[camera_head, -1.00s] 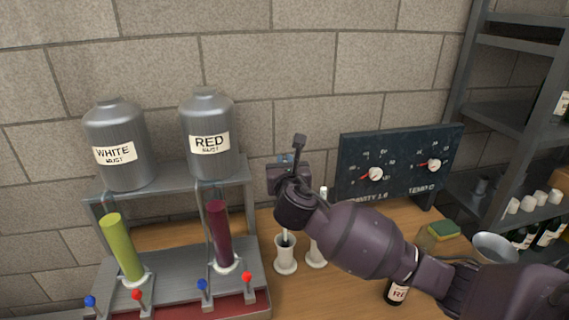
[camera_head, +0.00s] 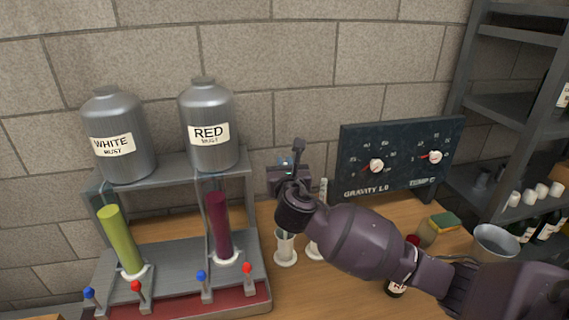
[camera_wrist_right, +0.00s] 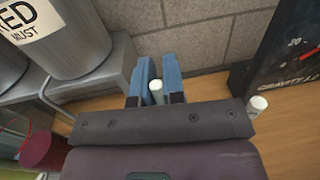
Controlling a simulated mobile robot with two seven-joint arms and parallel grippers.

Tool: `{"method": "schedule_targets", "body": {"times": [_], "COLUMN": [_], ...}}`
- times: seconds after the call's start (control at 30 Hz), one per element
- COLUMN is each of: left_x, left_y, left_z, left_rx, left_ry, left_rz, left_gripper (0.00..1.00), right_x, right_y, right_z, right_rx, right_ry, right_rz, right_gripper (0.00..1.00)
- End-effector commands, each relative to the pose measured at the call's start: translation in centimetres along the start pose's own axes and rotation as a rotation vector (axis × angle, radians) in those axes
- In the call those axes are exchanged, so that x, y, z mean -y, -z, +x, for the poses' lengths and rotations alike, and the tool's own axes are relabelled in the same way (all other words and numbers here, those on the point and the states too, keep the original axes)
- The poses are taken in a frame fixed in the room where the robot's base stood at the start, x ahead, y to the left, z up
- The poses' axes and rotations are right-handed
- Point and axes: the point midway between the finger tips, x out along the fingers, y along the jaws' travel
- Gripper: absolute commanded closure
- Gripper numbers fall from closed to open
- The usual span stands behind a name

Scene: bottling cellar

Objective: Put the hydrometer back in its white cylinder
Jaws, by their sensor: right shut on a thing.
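My right gripper (camera_head: 290,165) is shut, its blue fingers closed around the pale top of a slim rod, the hydrometer (camera_wrist_right: 156,91), in the right wrist view. In the head view it stands above a white cylinder (camera_head: 286,255) on the wooden bench. My wrist hides most of the hydrometer and the cylinder's upper part, so I cannot tell how far the rod is inside. A second white cylinder (camera_head: 313,252) stands just to the right, with a pale rod (camera_head: 323,188) rising from it; a pale rod end (camera_wrist_right: 258,103) also shows in the wrist view. My left gripper is out of view.
The stand with the white must tank (camera_head: 117,135) and red must tank (camera_head: 208,125) is on the left. A dark gauge panel (camera_head: 400,155) stands behind on the right.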

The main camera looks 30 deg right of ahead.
Motion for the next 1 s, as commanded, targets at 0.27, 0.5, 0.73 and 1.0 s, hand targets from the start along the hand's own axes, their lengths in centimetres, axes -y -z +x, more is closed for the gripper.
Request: {"method": "schedule_targets", "body": {"times": [0.27, 0.5, 0.73, 1.0], "left_x": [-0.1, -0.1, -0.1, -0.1], "left_y": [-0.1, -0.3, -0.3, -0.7], "left_z": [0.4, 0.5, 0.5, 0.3], "left_rx": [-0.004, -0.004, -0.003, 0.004], "left_ry": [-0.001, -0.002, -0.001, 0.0], "left_rz": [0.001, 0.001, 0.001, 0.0], "left_gripper": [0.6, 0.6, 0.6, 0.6], "right_x": [0.0, 0.0, 0.0, 0.0], "right_y": [1.0, 1.7, 1.8, 1.8], "right_z": [0.0, 0.0, 0.0, 0.0], "right_rx": [0.0, 0.0, 0.0, 0.0], "right_ry": [0.0, 0.0, 0.0, 0.0], "right_rz": [-0.001, 0.0, 0.0, 0.0], "right_gripper": [1.0, 1.0, 1.0, 0.6]}}
